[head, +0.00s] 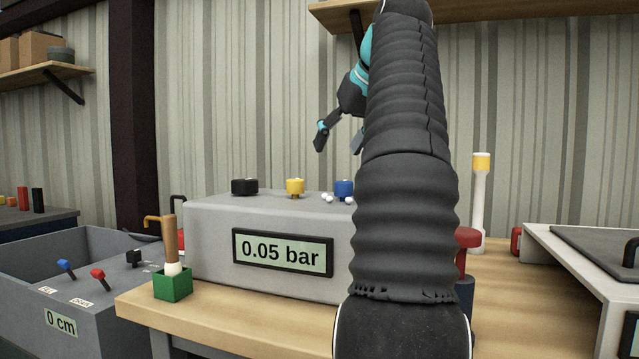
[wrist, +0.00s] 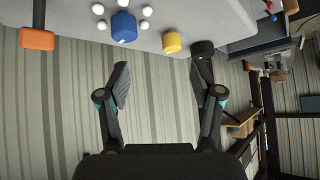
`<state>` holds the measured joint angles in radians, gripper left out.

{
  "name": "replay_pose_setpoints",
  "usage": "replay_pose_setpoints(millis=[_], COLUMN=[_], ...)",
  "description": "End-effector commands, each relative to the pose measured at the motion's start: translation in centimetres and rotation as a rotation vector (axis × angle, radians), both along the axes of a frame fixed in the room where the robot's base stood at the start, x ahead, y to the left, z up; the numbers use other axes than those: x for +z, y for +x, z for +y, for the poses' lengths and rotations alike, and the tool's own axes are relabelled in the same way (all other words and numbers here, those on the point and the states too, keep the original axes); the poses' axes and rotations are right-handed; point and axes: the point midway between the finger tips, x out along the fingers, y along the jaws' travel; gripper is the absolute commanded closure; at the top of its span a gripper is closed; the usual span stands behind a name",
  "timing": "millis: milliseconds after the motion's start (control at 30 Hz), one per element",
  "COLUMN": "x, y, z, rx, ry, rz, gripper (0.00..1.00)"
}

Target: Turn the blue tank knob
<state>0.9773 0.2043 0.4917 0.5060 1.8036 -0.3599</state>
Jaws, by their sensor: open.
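The blue tank knob (head: 343,188) stands on top of the grey tank box (head: 215,225), partly hidden behind my arm in the head view. Several small white balls lie around it. In the wrist view the blue knob (wrist: 124,26) is at the upper middle, with white balls on both sides. My gripper (head: 338,146) is above the box, apart from the knob. In the wrist view my gripper (wrist: 158,75) has its fingers wide apart with nothing between them. The box's display reads 0.05 bar.
A yellow knob (head: 295,187) and a black knob (head: 245,187) stand left of the blue one. A brush (head: 170,240) stands in a green holder (head: 173,284) at the front left. A white post with a yellow top (head: 480,200) and a red object (head: 467,238) are on the right.

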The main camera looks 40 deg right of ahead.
Motion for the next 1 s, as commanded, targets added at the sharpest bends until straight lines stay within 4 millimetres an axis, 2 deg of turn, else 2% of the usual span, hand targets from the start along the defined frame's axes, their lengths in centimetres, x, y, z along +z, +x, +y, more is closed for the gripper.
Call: replay_pose_setpoints(millis=[33, 100, 333, 600, 1000], x=[0.4, 0.8, 1.1, 1.0, -0.6], y=[-0.8, -1.9, -3.8, -3.5, -2.1], z=[-1.3, -2.3, -3.8, -3.9, -4.2], rx=[-0.008, -0.009, -0.006, -0.004, -0.004], ry=[-0.016, -0.036, -0.072, -0.076, -0.076], rz=[-0.004, -0.004, -0.002, -0.003, -0.001], gripper=[0.34, 0.34, 0.34, 0.34, 0.34])
